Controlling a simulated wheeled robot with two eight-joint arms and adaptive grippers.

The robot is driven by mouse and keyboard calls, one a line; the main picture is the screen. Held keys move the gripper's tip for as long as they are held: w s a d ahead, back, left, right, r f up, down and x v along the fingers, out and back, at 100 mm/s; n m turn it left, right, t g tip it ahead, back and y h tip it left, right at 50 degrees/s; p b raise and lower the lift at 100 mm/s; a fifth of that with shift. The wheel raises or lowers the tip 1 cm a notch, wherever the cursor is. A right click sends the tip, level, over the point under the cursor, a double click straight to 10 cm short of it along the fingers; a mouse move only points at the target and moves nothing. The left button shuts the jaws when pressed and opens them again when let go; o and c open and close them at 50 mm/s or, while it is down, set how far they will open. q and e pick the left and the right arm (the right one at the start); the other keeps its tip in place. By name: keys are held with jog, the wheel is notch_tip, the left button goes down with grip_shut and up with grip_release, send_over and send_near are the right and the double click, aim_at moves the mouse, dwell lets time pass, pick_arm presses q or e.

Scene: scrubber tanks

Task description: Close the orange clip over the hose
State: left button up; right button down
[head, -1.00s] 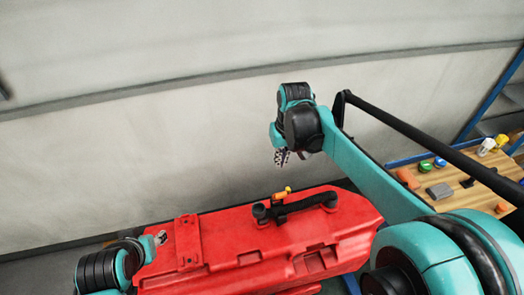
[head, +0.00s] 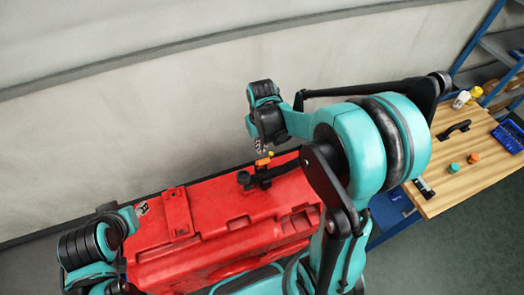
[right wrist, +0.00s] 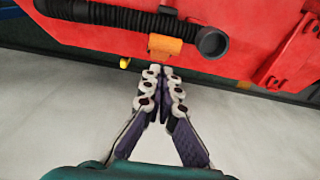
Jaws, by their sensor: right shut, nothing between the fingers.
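The orange clip (head: 262,162) sits at the black hose (head: 264,176) on top of the red scrubber tank (head: 235,215). In the right wrist view the clip (right wrist: 165,46) lies along the near side of the ribbed hose (right wrist: 115,18), close to its wide open end (right wrist: 212,42). The clip does not appear wrapped over the hose. My right gripper (right wrist: 160,71) is shut and empty, its tips just short of the clip; I cannot tell whether they touch. It also shows in the head view (head: 261,148). My left gripper (head: 142,208) is at the tank's left end, its jaws too small to judge.
A small yellow part (right wrist: 124,62) is left of my right fingertips. A wooden workbench (head: 455,190) with small items stands at the right. The pale wall (head: 130,130) is behind the tank.

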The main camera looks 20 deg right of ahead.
aim_at(264, 160)
jog(key=shift+s+f, duration=0.6)
jog(key=shift+s, duration=0.2)
jog(key=shift+s+f+t, duration=0.15)
jog(key=shift+s+t, duration=0.3)
jog(key=shift+t, duration=0.15)
jog(key=shift+s+b, duration=0.1)
jog(key=shift+b, duration=0.2)
jog(key=shift+s+a+f+t, duration=0.1)
jog(key=shift+s+f+t, duration=0.05)
jog(key=shift+s+t, duration=0.25)
jog(key=s+f+t+b, duration=0.6)
jog(key=s+b, duration=0.1)
jog(key=b, duration=0.1)
jog(key=shift+a+f, duration=0.15)
